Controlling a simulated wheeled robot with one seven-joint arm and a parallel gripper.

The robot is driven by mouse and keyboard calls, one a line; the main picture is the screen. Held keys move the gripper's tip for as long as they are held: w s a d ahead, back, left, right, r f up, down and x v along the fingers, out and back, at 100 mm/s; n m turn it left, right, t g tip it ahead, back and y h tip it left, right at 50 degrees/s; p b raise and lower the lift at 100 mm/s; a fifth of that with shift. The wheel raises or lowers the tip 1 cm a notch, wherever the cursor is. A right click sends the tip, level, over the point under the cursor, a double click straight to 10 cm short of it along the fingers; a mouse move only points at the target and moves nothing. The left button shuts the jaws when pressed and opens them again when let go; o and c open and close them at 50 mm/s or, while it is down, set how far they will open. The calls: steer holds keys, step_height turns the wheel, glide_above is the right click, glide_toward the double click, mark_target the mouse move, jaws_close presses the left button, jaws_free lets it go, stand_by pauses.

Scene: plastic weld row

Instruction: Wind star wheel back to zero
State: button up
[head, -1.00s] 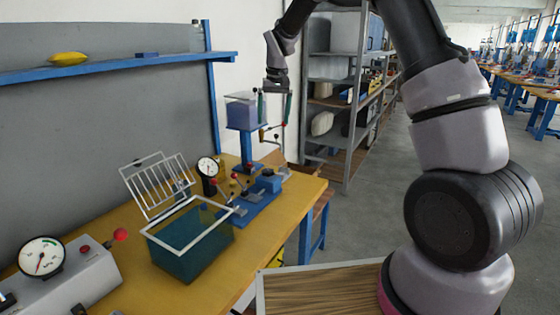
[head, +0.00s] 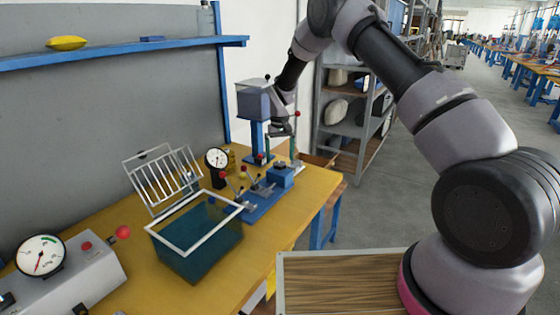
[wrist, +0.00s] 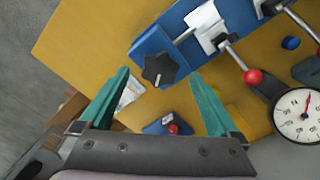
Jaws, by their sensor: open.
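The star wheel (wrist: 158,70) is a black star-shaped knob with a pale mark, on the end of a shaft at the end of the blue fixture (wrist: 165,42). In the wrist view it lies just beyond and between the tips of my gripper (wrist: 160,77). The teal fingers are apart with nothing between them. In the head view the blue fixture (head: 262,203) stands on the yellow bench, with my gripper (head: 282,163) over its far end; I cannot make out the wheel there. A dial gauge (wrist: 299,115) shows at right; it also shows in the head view (head: 216,160).
Red-tipped levers (wrist: 253,76) stand close to the fixture. A small blue block with a red button (wrist: 170,125) sits near the fingers. The blue press (head: 254,101) stands beside my wrist.

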steer(key=shift+f, duration=1)
steer(key=c, duration=1.4)
steer(key=shift+n, duration=0.3)
steer(key=n, duration=0.4)
steer(key=shift+n, duration=0.3)
steer(key=n, duration=0.5)
